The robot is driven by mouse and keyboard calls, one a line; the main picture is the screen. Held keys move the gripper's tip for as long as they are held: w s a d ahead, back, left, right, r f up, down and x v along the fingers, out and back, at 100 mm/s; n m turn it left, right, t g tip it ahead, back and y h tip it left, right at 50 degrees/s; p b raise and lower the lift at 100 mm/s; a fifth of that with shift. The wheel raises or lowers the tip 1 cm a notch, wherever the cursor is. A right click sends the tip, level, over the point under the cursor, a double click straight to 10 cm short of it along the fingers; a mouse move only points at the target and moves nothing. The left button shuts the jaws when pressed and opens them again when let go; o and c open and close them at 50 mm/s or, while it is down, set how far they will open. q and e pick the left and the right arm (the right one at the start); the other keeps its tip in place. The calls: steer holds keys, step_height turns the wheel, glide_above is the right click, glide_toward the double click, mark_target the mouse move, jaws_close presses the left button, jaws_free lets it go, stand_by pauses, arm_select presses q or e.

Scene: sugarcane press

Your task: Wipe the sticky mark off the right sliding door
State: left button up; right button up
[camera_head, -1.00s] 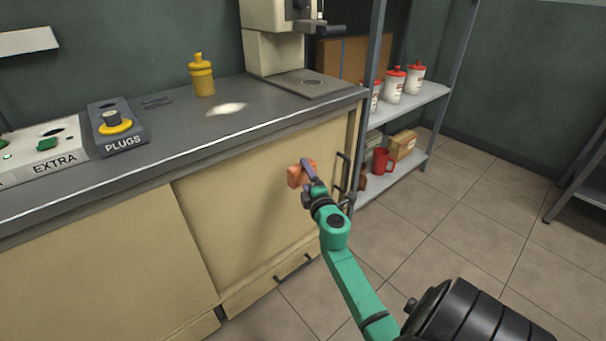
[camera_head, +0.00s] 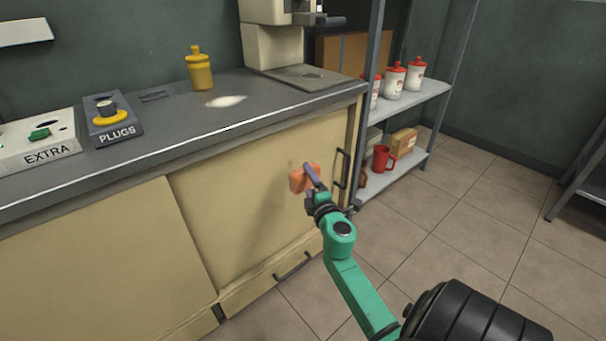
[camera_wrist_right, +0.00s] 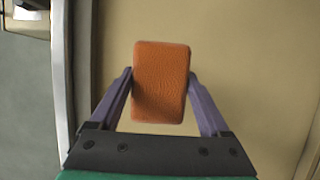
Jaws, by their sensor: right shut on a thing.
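The right sliding door (camera_head: 235,195) is a flat cream panel under the grey counter, and it also fills most of the right wrist view (camera_wrist_right: 245,45). My right gripper (camera_head: 310,178) is shut on an orange sponge (camera_head: 298,181), in front of the door's right part. In the right wrist view, the purple fingers of the gripper (camera_wrist_right: 161,78) pinch the sponge (camera_wrist_right: 160,85) from both sides. I cannot tell whether the sponge touches the door. A faint brownish spot shows just left of the sponge's top; I cannot tell whether it is the sticky mark. My left gripper is out of view.
Dark handles (camera_head: 342,168) stand right of the sponge, and a drawer handle (camera_head: 292,266) is below. The counter (camera_head: 160,125) holds a yellow bottle (camera_head: 199,70) and a plugs box (camera_head: 116,120). A metal shelf (camera_head: 425,92) stands at the right. Tiled floor is clear in front.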

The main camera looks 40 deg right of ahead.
mark_target(286, 166)
steer(key=shift+w+a+f+b, duration=0.15)
steer(key=shift+f+b, duration=0.1)
steer(key=shift+f, duration=0.4)
steer(key=shift+w+a+f+b, duration=0.1)
steer(key=shift+f+b, duration=0.1)
steer(key=shift+f, duration=0.4)
steer(key=shift+w, duration=0.2)
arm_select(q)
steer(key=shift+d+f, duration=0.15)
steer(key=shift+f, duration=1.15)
arm_select(e)
steer(key=shift+w+r, duration=0.15)
steer(key=shift+w, duration=1.25)
steer(key=shift+w+r, duration=0.1)
steer(key=shift+w, duration=1.3)
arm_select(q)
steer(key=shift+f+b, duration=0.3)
arm_select(e)
steer(key=shift+w, duration=0.95)
steer(key=shift+d, duration=0.1)
